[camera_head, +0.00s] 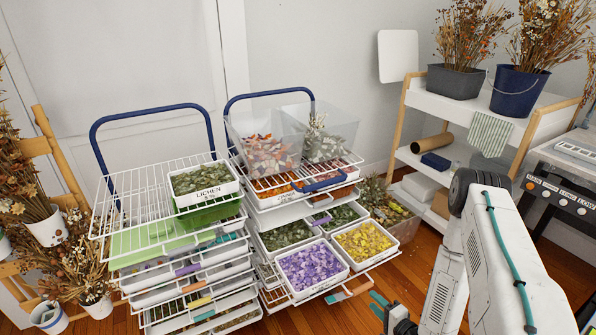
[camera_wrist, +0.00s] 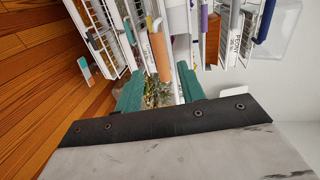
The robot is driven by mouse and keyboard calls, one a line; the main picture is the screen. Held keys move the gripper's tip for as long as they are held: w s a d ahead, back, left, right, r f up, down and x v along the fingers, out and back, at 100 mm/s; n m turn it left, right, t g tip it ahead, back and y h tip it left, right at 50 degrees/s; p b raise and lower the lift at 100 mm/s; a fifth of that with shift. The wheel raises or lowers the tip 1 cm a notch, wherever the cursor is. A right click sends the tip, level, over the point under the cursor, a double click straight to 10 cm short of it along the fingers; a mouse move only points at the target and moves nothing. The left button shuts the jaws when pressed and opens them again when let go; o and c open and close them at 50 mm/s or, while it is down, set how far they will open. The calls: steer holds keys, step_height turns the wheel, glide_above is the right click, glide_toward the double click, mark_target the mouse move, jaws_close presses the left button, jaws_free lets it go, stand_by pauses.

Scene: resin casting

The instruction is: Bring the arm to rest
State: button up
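My arm reaches in from the right of the head view, with its white links folded at the lower right. My gripper (camera_head: 377,305) is low at the bottom of that view, in front of the racks and above the wooden floor. In the wrist view its two teal fingers (camera_wrist: 160,85) stand apart with a gap between them. I see nothing held; dried plants and a drawer front show beyond the gap. Part of the wrist is cut off by the bottom edge of the head view.
Two wire drawer racks stand close to my gripper, with a purple petal tray (camera_head: 312,268) and a yellow petal tray (camera_head: 364,245) pulled out. A LICHEN tray (camera_head: 203,181) sits on the left rack. A white shelf (camera_head: 477,103) stands behind my arm. Wooden floor is clear at the front.

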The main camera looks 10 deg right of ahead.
steer(key=s+d+f+n+g+h, duration=0.2)
steer(key=s+f+n+g, duration=0.35)
steer(key=f+g, duration=0.25)
steer(key=s+d+r+n+g+h, duration=0.2)
steer(key=r+g, duration=0.2)
steer(key=r, duration=0.8)
steer(key=s+d+r+n+g+h, duration=0.25)
steer(key=r+g, duration=0.25)
steer(key=r, duration=0.8)
steer(key=s+a+r+n+t, duration=0.1)
steer(key=s+a+r, duration=0.3)
steer(key=r, duration=0.7)
steer(key=s+a+r+n+t+y, duration=0.1)
steer(key=s+a+r, duration=0.4)
steer(key=r, duration=0.6)
steer(key=s+a+r+n+t, duration=0.1)
steer(key=s+a+r, duration=0.4)
steer(key=r, duration=0.7)
steer(key=shift+s+a+n+y, duration=0.15)
steer(key=shift+s+n+y, duration=0.15)
steer(key=shift+n, duration=0.3)
